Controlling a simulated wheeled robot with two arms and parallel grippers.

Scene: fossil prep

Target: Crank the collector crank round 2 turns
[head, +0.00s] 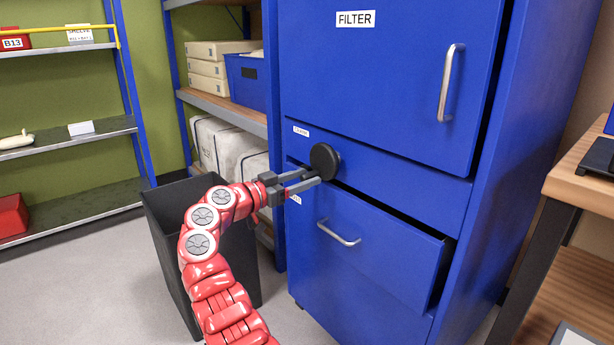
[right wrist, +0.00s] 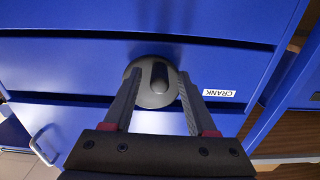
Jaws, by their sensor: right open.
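The collector crank (head: 325,158) is a dark round disc with a short handle sticking out, on the blue cabinet's front between the FILTER door and the lower drawer. My right gripper (head: 312,177) is at the crank with its fingers apart, one on each side of the handle. In the right wrist view, the crank's grey disc (right wrist: 152,98) and dark handle show between the open fingers (right wrist: 160,78); whether the fingers touch it I cannot tell. A CRANK label (right wrist: 218,93) appears upside down beside it. My left gripper is not in view.
The lower drawer (head: 365,245) stands partly out below the crank, with a metal handle. A dark open bin (head: 165,235) stands beside my right arm. Shelves (head: 80,135) are at left; a wooden bench (head: 580,175) is at right.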

